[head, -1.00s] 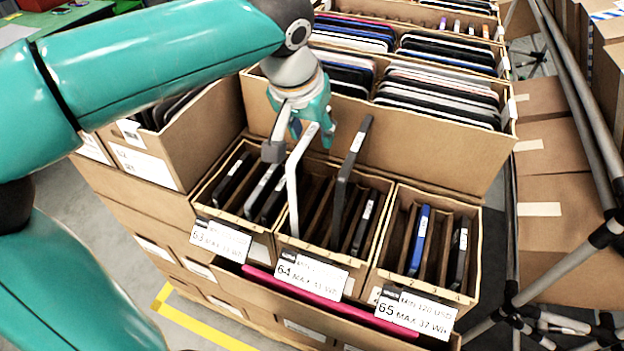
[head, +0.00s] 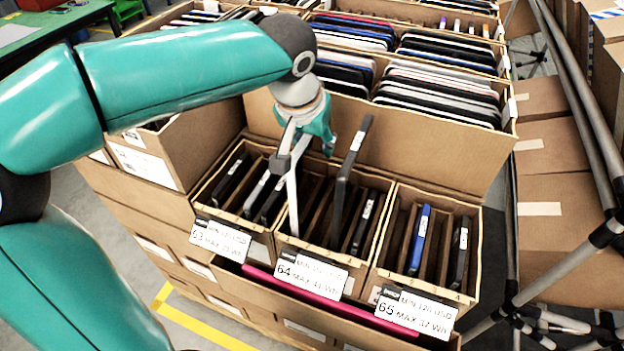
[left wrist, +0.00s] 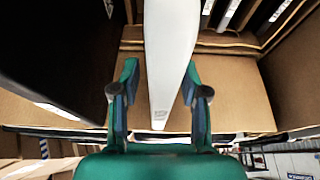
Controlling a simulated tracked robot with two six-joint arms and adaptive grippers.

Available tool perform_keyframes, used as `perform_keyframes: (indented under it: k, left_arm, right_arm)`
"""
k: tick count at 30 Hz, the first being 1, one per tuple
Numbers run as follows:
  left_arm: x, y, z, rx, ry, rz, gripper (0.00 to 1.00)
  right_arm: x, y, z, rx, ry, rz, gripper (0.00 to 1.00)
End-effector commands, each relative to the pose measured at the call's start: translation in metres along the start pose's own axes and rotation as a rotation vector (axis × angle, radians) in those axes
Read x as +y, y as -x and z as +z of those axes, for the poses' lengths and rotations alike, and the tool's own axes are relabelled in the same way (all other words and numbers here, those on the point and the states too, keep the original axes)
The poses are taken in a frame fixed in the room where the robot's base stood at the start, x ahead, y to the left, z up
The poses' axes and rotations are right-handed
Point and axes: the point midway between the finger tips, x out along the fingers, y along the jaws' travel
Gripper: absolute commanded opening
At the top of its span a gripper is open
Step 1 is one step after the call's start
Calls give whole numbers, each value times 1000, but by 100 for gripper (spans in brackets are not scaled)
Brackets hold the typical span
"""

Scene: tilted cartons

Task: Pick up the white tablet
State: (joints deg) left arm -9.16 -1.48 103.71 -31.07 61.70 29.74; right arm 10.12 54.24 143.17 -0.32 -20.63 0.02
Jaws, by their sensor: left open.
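The white tablet (head: 293,200) stands on edge, tilted, in the carton labelled 64 and sticks up well above its rim. My left gripper (head: 303,157) points down at its upper end. In the left wrist view the white tablet (left wrist: 170,50) lies between the two fingers of my left gripper (left wrist: 160,95), which are open with a gap on each side. One finger hides part of its upper end in the head view. My right gripper is not in view.
A dark tablet (head: 346,185) sticks up just right of the white one. Cartons 63 (head: 216,238) and 65 (head: 413,313) flank carton 64 (head: 311,275) and hold more devices. A tall cardboard wall (head: 430,150) stands behind. Metal poles (head: 585,110) are at right.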

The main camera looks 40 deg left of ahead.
Motion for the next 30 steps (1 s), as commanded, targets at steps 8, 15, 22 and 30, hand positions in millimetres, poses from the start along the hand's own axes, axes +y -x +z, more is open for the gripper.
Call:
perform_keyframes:
  k: [8,15,22,30]
  left_arm:
    - [0,-1,0,0,1,0,45]
    - [0,-1,1,0,1,0,21]
    - [-1,-1,1,0,1,0,0]
    - [-1,0,0,3,2,0,0]
  right_arm:
    - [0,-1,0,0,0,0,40]
    - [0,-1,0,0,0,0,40]
    - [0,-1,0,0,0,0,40]
    - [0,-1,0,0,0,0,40]
